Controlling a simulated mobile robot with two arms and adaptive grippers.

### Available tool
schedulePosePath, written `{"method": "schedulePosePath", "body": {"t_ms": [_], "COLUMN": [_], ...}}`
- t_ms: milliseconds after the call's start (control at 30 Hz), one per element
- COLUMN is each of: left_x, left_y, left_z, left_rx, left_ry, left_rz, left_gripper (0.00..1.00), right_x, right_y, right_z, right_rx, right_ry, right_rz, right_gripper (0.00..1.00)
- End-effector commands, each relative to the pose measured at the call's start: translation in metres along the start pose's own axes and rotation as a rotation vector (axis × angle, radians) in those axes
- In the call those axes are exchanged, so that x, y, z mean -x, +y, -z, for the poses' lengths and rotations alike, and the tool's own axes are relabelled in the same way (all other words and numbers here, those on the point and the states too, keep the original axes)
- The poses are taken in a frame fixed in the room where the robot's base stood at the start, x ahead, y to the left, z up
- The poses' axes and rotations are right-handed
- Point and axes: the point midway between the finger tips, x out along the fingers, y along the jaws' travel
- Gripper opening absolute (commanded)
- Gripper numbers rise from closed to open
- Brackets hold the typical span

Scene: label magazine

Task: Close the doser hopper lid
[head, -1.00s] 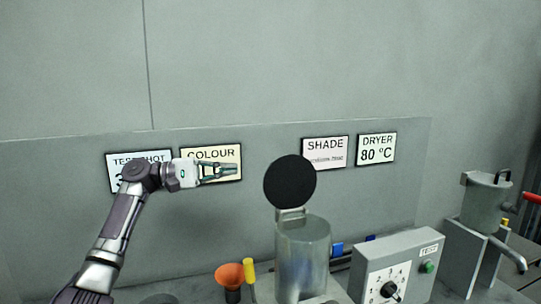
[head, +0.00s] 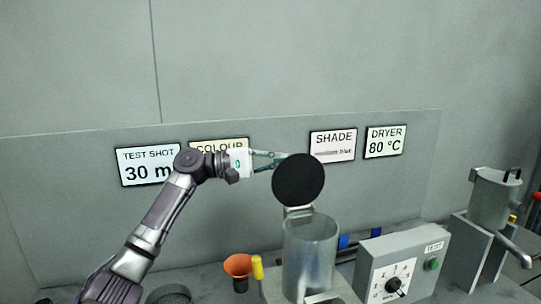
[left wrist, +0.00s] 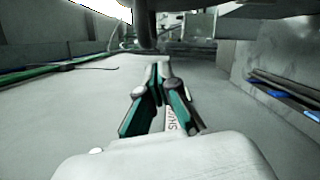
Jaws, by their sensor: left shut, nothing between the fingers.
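The doser hopper is a grey metal cylinder (head: 310,250) in the lower middle of the head view. Its round black lid (head: 298,180) stands upright on a hinge at the hopper's back, so the hopper is open. My left gripper (head: 280,159) is shut and empty, with its fingertips at the lid's upper left edge. The tips are partly behind the lid, and I cannot tell whether they touch it. In the left wrist view the closed fingers (left wrist: 160,90) point ahead, and a dark curved shape hangs above them. My right gripper is not in view.
A grey control box with a dial (head: 402,268) stands right of the hopper. An orange funnel (head: 238,266) and a yellow-topped item (head: 257,267) stand to its left. A metal vessel with a spout (head: 495,200) is at far right. Wall signs hang behind.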

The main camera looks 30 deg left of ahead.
Motion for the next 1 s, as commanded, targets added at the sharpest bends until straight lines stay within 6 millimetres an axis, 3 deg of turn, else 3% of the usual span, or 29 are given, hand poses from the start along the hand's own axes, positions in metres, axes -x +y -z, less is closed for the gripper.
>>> {"method": "schedulePosePath", "body": {"t_ms": [200, 1000], "left_x": [-0.003, -0.005], "left_y": [0.000, 0.003], "left_z": [-0.012, -0.020], "left_rx": [0.001, -0.070], "left_ry": [-0.001, -0.001], "left_rz": [0.001, 0.017], "left_gripper": [0.00, 0.00], "right_x": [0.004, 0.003], "right_y": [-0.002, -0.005], "right_z": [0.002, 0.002], "right_rx": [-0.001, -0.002], "right_ry": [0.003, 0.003], "right_rz": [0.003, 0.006], "right_gripper": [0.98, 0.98]}}
